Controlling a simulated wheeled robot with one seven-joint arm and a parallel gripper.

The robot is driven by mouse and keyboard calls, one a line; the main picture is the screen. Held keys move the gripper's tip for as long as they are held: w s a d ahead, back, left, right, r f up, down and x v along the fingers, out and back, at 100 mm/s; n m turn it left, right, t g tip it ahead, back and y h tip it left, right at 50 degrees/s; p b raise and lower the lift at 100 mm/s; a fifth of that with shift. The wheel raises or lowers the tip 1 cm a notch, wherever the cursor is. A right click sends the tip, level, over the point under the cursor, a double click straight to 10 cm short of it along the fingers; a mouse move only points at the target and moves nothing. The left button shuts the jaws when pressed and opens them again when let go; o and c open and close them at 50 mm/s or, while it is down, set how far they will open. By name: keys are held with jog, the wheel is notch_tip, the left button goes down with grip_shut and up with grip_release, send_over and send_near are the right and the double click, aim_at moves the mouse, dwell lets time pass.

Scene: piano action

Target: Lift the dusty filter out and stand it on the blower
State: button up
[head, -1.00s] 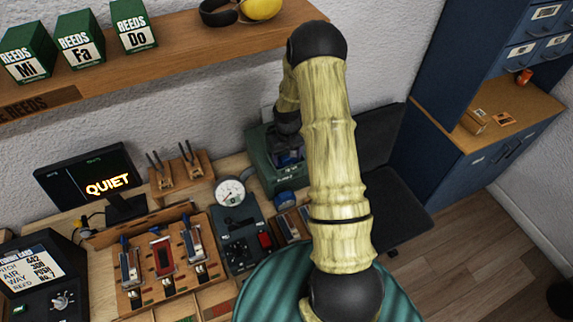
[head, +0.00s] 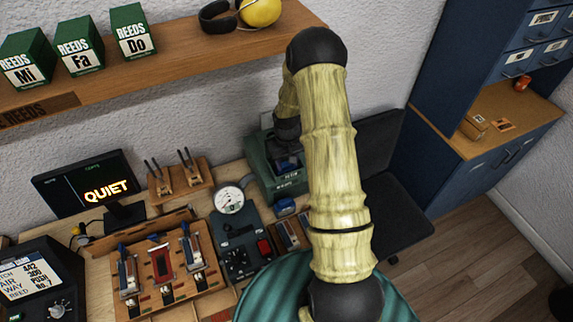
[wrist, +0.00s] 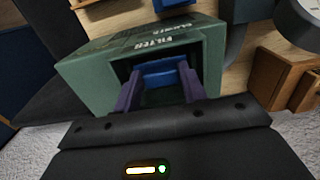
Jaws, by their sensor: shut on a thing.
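The blower is a green box (head: 262,170) against the wall, partly behind my arm. In the wrist view its green housing (wrist: 90,72) carries the word FILTER beside a dark square opening. My gripper (wrist: 162,82) has its two purple fingers at this opening, shut on a blue piece, which I take as the filter (wrist: 160,72). Most of the filter is hidden in the opening and between the fingers. I cannot make out dust on it. In the head view my gripper (head: 288,162) is small and mostly hidden at the blower.
A small blue block (head: 285,206) lies in front of the blower. A dial gauge (head: 229,199) and a dark control box (head: 240,245) stand to its left. A dark panel (head: 375,150) is to its right. A wooden shelf (head: 200,60) runs above along the wall.

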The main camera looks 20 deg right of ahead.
jog(key=shift+s+b, duration=0.1)
jog(key=shift+b, duration=0.3)
notch_tip(320, 180, up, 11)
jog(key=b, duration=0.4)
jog(key=s+b, duration=0.6)
jog(key=s, duration=1.3)
jog(key=shift+s, duration=0.35)
jog(key=shift+a+r, duration=0.1)
